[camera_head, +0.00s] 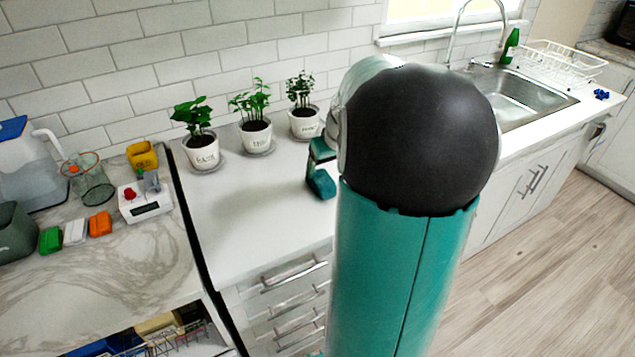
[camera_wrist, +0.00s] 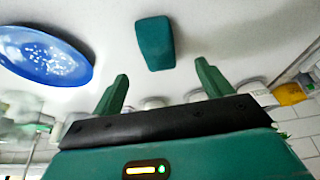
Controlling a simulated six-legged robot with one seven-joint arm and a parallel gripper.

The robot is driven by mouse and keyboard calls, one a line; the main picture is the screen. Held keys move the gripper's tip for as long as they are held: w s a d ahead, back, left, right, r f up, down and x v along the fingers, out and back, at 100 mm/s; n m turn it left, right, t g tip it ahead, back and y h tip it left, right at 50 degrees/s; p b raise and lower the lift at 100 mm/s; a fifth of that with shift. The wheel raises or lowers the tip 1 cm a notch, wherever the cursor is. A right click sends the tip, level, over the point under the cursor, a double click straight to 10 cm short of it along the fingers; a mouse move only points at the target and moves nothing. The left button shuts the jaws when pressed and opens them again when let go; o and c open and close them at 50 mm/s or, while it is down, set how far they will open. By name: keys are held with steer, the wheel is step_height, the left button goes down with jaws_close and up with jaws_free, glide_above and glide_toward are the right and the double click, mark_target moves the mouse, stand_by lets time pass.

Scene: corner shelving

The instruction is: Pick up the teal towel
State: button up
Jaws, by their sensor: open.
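The teal towel (camera_wrist: 155,43) is a small folded block on the white counter. In the wrist view it lies beyond my open fingertips, apart from them, near the top centre. My gripper (camera_wrist: 162,84) is open and empty, with one green finger on each side. In the head view the gripper is mostly hidden behind my arm.
A blue speckled plate (camera_wrist: 45,55) lies left of the towel in the wrist view. Potted plants (camera_head: 255,133) line the wall behind. A sink (camera_head: 515,97) is at right. A white timer (camera_head: 145,203) and coloured blocks (camera_head: 75,232) sit at left. Counter left of the lump is clear.

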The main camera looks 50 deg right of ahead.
mark_target(322, 177)
steer(key=x, duration=0.2)
steer(key=shift+d+f, duration=0.15)
steer(key=shift+f, duration=0.15)
steer(key=x, duration=0.5)
steer(key=shift+w+d+f, duration=0.15)
steer(key=shift+w+f, duration=0.05)
steer(key=shift+w, duration=0.25)
steer(key=c, duration=1.1)
